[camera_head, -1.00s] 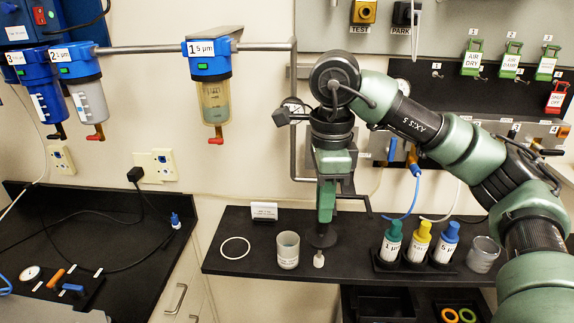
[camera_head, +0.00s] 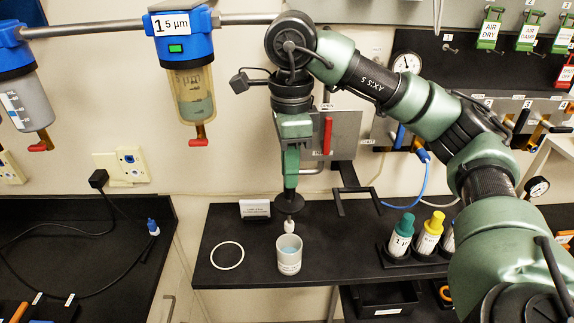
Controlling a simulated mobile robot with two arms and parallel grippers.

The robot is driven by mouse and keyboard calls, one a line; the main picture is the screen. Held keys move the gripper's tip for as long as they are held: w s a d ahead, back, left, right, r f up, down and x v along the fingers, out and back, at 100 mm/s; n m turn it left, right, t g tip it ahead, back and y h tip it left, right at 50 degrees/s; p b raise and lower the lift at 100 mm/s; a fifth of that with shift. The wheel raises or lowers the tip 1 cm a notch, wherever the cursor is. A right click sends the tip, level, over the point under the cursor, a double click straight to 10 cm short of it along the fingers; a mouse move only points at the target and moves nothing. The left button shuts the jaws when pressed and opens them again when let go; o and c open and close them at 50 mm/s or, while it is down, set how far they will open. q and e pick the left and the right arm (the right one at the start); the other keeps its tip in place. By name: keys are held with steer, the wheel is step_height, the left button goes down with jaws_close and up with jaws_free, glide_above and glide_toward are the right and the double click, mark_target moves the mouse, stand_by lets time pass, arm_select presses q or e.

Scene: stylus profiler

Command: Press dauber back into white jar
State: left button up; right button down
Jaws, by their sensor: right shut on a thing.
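The white jar (camera_head: 289,262) stands upright and open on the black shelf, with something light blue inside. My right gripper (camera_head: 290,190) points down and is shut on the dauber (camera_head: 289,226), which hangs upright with a black disc above a pale tip. The tip shows just above the jar's rim in the picture, in line with the opening. It is outside the jar; whether it is over the opening or behind it I cannot tell. My left gripper is not in view.
A white ring (camera_head: 227,243) lies left of the jar, and a small sign (camera_head: 255,208) stands behind. Right of the jar, a black rack holds bottles with green (camera_head: 402,228) and yellow (camera_head: 432,225) tops. A black bracket (camera_head: 357,201) juts out nearby.

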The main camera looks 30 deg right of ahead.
mark_target(290, 190)
steer(key=shift+s+r, duration=0.2)
steer(key=shift+s, duration=0.05)
steer(key=shift+w+f, duration=0.15)
steer(key=shift+f, duration=0.05)
steer(key=f, duration=0.1)
steer(key=b, duration=0.1)
steer(key=f+b, duration=0.1)
steer(key=shift+w+f, duration=0.25)
steer(key=shift+f, duration=0.1)
steer(key=shift+s+f+b, duration=0.1)
steer(key=shift+f+b, duration=0.3)
steer(key=shift+b, duration=0.15)
steer(key=shift+f+b, duration=0.45)
steer(key=shift+f, duration=0.2)
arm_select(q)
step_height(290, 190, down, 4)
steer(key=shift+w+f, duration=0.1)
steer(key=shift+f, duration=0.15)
arm_select(e)
steer(key=shift+f, duration=0.25)
